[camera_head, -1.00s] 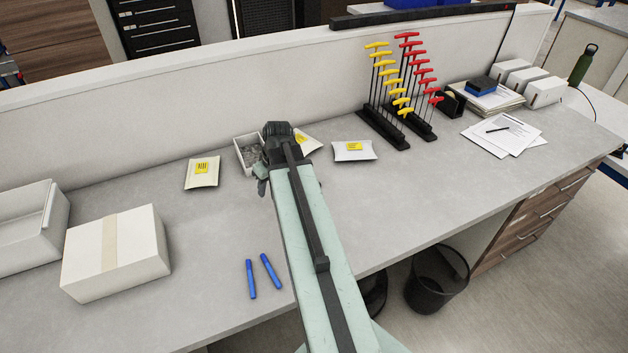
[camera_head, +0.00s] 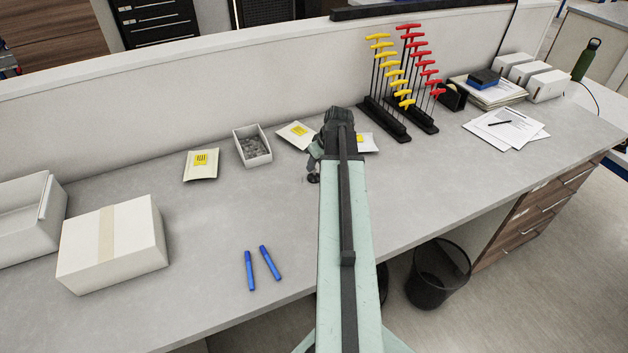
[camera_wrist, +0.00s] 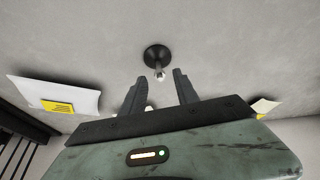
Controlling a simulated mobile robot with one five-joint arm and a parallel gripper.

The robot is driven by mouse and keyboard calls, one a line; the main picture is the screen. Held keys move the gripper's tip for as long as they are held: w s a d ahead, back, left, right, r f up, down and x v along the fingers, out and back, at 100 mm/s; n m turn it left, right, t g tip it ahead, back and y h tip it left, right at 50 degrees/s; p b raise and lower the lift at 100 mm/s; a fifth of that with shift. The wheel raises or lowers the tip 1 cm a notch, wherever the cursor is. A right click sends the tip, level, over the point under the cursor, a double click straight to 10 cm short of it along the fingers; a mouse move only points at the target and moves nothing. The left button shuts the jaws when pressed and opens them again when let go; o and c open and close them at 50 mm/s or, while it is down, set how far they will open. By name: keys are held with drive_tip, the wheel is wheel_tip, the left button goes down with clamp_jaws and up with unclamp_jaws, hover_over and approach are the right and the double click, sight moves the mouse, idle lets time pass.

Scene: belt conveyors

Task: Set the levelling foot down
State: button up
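The levelling foot (camera_wrist: 155,56) shows in the wrist view as a round black base with a short metal stem pointing toward my gripper (camera_wrist: 159,76). Its base appears to rest on the grey desktop (camera_wrist: 225,50). My two fingers are apart, with a visible gap on each side of the stem end. In the head view, the dark foot (camera_head: 313,178) shows just below my gripper (camera_head: 314,162), over the desk in front of the partition. My arm hides part of the desk and of a white packet behind it.
A small white box of grey parts (camera_head: 267,160) and yellow-labelled packets (camera_head: 201,165) lie left of my gripper. Hex-key stands (camera_head: 385,122) are to the right. Two blue markers (camera_head: 263,263) and a carton (camera_head: 140,250) lie front left.

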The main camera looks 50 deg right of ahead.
sight(314, 175)
drive_tip(key=b+x, duration=0.2)
drive_tip(key=x, duration=0.2)
drive_tip(key=shift+b, duration=0.3)
drive_tip(key=shift+s+r, duration=0.1)
drive_tip(key=shift+r, duration=0.05)
clamp_jaws()
drive_tip(key=shift+r+p, duration=0.1)
drive_tip(key=shift+p, duration=0.2)
